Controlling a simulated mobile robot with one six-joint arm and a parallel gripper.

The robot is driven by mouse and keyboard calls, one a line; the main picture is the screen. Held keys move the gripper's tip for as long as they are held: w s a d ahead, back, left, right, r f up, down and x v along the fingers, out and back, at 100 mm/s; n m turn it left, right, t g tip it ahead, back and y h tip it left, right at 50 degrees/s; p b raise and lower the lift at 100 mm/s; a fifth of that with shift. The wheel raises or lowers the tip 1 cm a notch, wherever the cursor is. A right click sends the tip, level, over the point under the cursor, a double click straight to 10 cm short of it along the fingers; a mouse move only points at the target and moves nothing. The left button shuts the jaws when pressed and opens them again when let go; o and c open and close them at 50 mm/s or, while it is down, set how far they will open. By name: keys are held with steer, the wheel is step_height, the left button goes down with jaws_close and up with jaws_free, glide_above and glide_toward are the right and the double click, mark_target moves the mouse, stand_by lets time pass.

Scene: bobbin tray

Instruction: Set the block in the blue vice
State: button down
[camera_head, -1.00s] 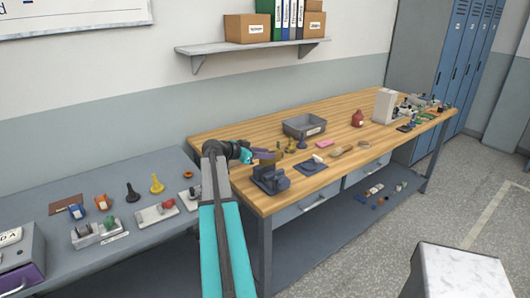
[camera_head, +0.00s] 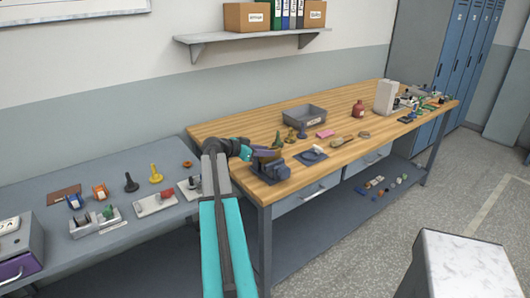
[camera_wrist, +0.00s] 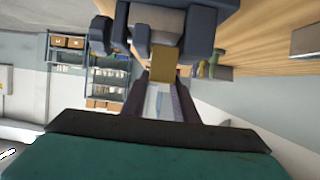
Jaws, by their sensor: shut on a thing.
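The blue vice (camera_head: 271,172) stands on the near left corner of the wooden bench. In the wrist view its dark blue jaws (camera_wrist: 202,30) fill the top middle. My gripper (camera_head: 268,154) is at the top of the vice in the head view. In the wrist view my gripper (camera_wrist: 163,82) is shut on a tan block (camera_wrist: 163,68), which sticks out beyond the fingertips. The block's far end is at the vice jaws. I cannot tell whether it touches them or how deep it sits. In the head view the block is not clearly seen.
Small upright pieces (camera_head: 302,132) stand just behind the vice. A blue mat (camera_head: 310,158) with a white thing on it lies to its right. A grey bin (camera_head: 304,117) is farther back. A grey table (camera_head: 120,230) with several small parts adjoins at left.

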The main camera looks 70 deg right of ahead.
steer(key=shift+f+b, duration=0.7)
steer(key=shift+b, duration=0.05)
steer(key=shift+f, duration=0.15)
steer(key=c, duration=1.3)
jaws_free()
steer(key=shift+c, duration=0.2)
steer(key=shift+f, duration=0.2)
steer(key=b+v, duration=0.3)
steer(key=v, duration=1.1)
steer(key=shift+b, duration=0.3)
